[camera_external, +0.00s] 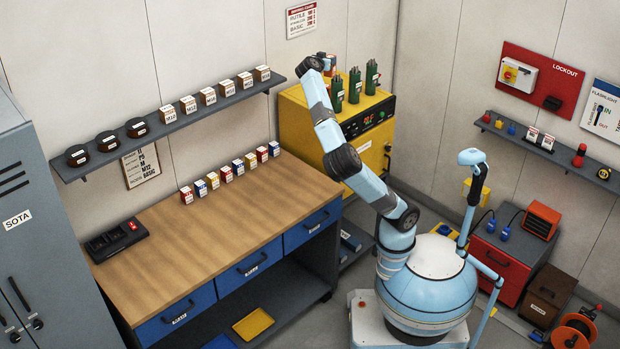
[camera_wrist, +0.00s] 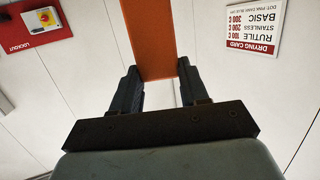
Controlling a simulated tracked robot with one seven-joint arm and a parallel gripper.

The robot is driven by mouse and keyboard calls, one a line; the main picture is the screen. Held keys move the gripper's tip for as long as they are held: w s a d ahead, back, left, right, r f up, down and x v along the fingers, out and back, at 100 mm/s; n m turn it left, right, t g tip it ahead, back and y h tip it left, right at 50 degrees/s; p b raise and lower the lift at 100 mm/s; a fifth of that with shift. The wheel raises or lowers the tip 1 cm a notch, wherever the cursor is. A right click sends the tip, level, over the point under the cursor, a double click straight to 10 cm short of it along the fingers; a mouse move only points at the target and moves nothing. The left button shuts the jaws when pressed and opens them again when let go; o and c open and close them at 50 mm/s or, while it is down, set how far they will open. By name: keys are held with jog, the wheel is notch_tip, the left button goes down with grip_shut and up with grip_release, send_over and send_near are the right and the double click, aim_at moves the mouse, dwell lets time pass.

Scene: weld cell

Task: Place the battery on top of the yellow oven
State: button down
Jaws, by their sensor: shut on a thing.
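The yellow oven (camera_external: 369,143) stands in the back corner, with several dark green canisters (camera_external: 355,86) on its top. My gripper (camera_external: 328,62) is above the oven's top at its rear left, partly hidden by my wrist in the external view. In the wrist view my gripper (camera_wrist: 160,82) has its dark fingers closed on both sides of an orange block (camera_wrist: 150,35). A small orange part of it shows at the gripper in the external view. I cannot tell for sure that it is the battery, or whether it touches the oven.
A wooden workbench (camera_external: 210,222) with small boxes and a black charger (camera_external: 117,240) is left of the oven. A wall shelf (camera_external: 170,124) with boxes and dark spools ends near my arm. The canisters stand close to my gripper.

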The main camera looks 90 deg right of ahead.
jog(key=shift+s+d, duration=0.95)
jog(key=shift+d, duration=7.85)
notch_tip(320, 180, down, 10)
jog(key=shift+w+d+f, duration=1.45)
jog(key=shift+d+f, duration=0.35)
jog(key=shift+f, duration=0.45)
jog(key=shift+w+d+f, duration=1.5)
jog(key=shift+d+f, duration=0.3)
jog(key=shift+f, duration=0.5)
jog(key=shift+w+d+f, duration=1.45)
jog(key=shift+d+f, duration=0.35)
jog(key=shift+f, duration=0.45)
jog(key=c, duration=0.6)
grip_release()
jog(key=shift+o, duration=0.2)
